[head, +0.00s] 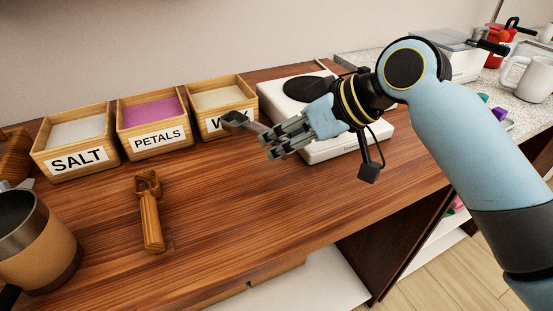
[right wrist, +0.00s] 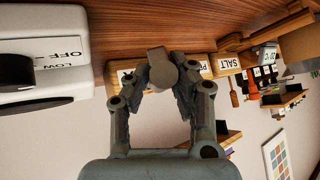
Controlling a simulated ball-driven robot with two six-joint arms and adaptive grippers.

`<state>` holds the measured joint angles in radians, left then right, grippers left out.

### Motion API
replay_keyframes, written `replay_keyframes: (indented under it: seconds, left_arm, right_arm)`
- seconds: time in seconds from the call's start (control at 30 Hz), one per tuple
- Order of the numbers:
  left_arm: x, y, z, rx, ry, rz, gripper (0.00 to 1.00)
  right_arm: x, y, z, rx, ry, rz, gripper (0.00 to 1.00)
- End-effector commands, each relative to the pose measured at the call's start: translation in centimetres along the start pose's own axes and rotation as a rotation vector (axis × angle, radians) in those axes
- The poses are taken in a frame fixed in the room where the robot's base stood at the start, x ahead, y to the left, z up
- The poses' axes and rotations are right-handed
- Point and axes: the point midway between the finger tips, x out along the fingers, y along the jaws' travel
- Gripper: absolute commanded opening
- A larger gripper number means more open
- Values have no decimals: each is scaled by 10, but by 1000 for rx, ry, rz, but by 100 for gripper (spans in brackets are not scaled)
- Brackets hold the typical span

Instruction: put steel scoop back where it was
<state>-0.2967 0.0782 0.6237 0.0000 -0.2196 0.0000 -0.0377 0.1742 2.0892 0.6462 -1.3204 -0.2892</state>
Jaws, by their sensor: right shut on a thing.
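The steel scoop (head: 239,121) is held above the counter, its bowl in front of the third wooden box and covering part of its label. My right gripper (head: 277,141) is shut on the scoop's handle; the handle is mostly hidden by the fingers. In the right wrist view, the grey scoop (right wrist: 162,68) shows between the fingertips of the gripper (right wrist: 163,84). My left gripper is not in view.
Boxes marked SALT (head: 80,162) and PETALS (head: 160,137) stand beside the third box (head: 250,90). A wooden scoop (head: 151,220) lies on the counter (head: 240,215). A white appliance (head: 335,150) is behind my gripper. A cup (head: 45,245) stands at left.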

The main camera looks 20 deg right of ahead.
Motion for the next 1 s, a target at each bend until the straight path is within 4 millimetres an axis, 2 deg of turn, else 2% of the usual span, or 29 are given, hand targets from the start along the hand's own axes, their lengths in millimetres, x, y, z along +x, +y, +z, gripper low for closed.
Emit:
replay_keyframes:
  seconds: [0.17,0.43,0.77,0.8,0.97,1.0]
  left_arm:
    - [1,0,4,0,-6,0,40]
    - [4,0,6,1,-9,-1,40]
    - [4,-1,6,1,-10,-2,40]
    - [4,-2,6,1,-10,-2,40]
    - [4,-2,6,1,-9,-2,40]
    - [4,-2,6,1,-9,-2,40]
  right_arm:
    - [12,-2,0,-1,0,-1,0]
    - [36,6,27,0,-2,0,0]
    - [38,6,29,-1,0,1,0]
    - [38,6,29,-1,0,1,23]
    - [38,6,29,-1,0,1,44]
    - [38,6,29,-1,0,1,45]
